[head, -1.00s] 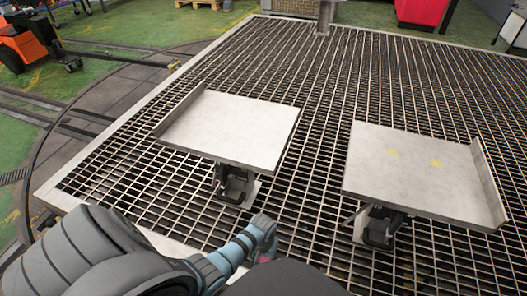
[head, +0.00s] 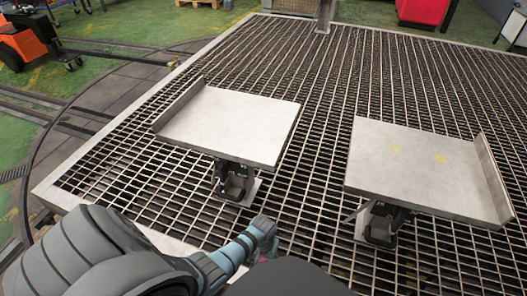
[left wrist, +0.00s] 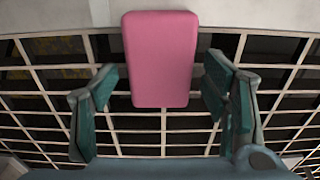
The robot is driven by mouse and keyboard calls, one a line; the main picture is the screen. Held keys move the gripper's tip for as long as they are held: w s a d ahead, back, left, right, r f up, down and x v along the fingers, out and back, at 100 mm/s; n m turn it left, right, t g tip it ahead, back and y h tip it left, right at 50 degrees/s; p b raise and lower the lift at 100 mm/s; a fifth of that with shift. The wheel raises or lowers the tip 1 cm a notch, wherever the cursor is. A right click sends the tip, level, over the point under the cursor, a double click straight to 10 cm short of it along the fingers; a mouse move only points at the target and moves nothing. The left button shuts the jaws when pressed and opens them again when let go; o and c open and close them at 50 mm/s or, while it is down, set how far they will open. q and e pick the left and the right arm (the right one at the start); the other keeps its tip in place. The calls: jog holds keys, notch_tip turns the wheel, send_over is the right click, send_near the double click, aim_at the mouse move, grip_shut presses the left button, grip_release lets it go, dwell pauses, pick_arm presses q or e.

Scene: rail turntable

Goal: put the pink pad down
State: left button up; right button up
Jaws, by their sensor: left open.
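The pink pad (left wrist: 160,58) is a rounded block in the left wrist view, upper middle. Its top end overlaps a pale strip and its lower part shows over the grating. I cannot tell what it rests on. My left gripper (left wrist: 160,84) is open, with one teal finger on each side of the pad's lower end and a visible gap to each. In the head view my left gripper (head: 262,234) is low in the middle, above the grating. A small pinkish patch beside it is mostly hidden. My right gripper is not in view.
Two pale metal platforms, the left one (head: 230,125) and the right one (head: 420,175), stand on supports above the dark grating (head: 330,100). Both tops are empty, each with a raised lip on its outer side. A pale frame edge (head: 110,112) borders the grating.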

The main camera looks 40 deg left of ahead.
aim_at(263, 260)
pick_arm(q)
notch_tip(263, 260, up, 13)
jog(key=p, duration=0.8)
jog(key=shift+s+p, duration=0.15)
jog(key=shift+p, duration=0.2)
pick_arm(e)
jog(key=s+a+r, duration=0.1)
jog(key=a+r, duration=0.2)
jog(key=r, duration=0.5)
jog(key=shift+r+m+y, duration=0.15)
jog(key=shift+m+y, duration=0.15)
pick_arm(q)
jog(key=shift+m+y, duration=0.3)
jog(key=shift+m, duration=0.3)
jog(key=s+f, duration=0.8)
jog(key=shift+s+a+f, duration=0.4)
jog(key=s+f+m, duration=0.1)
jog(key=s+f, duration=0.2)
jog(key=s, duration=0.6)
jog(key=s+f+m+t, duration=0.1)
jog(key=s+f, duration=0.3)
jog(key=s, duration=0.6)
jog(key=shift+s+a+f+m, duration=0.2)
jog(key=shift+a+m, duration=0.05)
jog(key=shift+m, duration=0.25)
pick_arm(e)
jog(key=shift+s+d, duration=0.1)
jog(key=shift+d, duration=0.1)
